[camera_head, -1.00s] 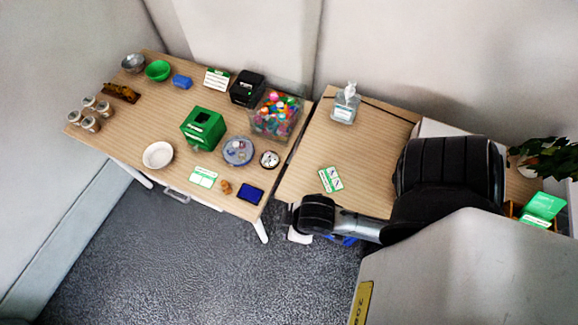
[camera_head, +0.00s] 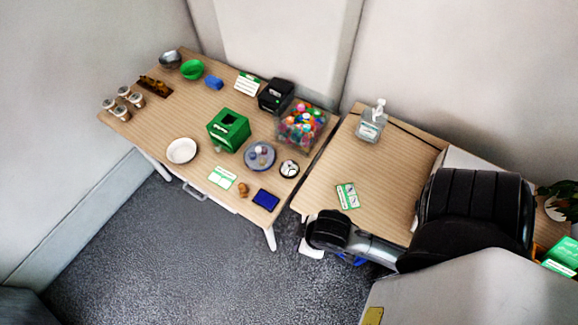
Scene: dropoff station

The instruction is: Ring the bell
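I cannot pick out a bell for certain. A small orange-brown object (camera_head: 242,189) stands near the front edge of the left table (camera_head: 150,118), too small to identify. Left of it lies a green-and-white card (camera_head: 222,178), and right of it a dark blue flat pad (camera_head: 266,200). Behind it are a round blue-grey tray (camera_head: 248,163) with small items and a small dark-rimmed round dish (camera_head: 289,168). One of my arms reaches over the right table's front edge from the right; its gripper does not show. My other gripper is out of view.
A green box (camera_head: 228,130), a clear bin of colourful balls (camera_head: 302,124), a black device (camera_head: 276,95) and a white bowl (camera_head: 181,151) stand on the left table. A pump bottle (camera_head: 371,124) and a card (camera_head: 347,195) are on the mostly clear right table (camera_head: 400,160).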

